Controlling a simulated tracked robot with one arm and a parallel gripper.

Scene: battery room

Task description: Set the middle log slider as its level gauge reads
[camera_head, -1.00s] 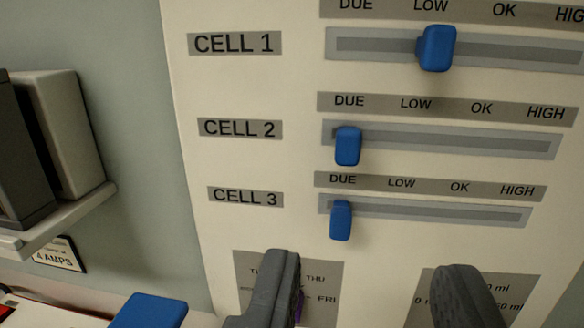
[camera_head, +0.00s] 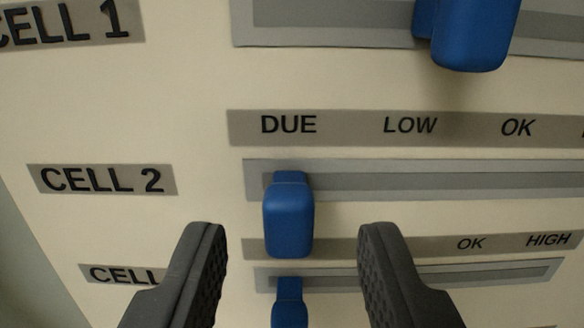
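The middle log slider is the blue knob (camera_head: 288,215) on the CELL 2 track (camera_head: 430,180). It stands at the left end, under the word DUE on its scale strip (camera_head: 360,135). My gripper (camera_head: 293,235) is open and empty, with one dark finger on each side of the CELL 2 knob in the picture. The fingers look apart from the knob, and I cannot tell how deep they reach. The CELL 2 level gauge is not in view. The HIGH end of the CELL 2 scale is cut off at the right.
The CELL 1 knob (camera_head: 475,35) sits above, to the right. The CELL 3 knob (camera_head: 289,305) is just below, at the left of its track (camera_head: 510,272), between my fingers in the picture. The left finger partly covers the CELL 3 label (camera_head: 115,274). The panel right of the CELL 2 knob is clear.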

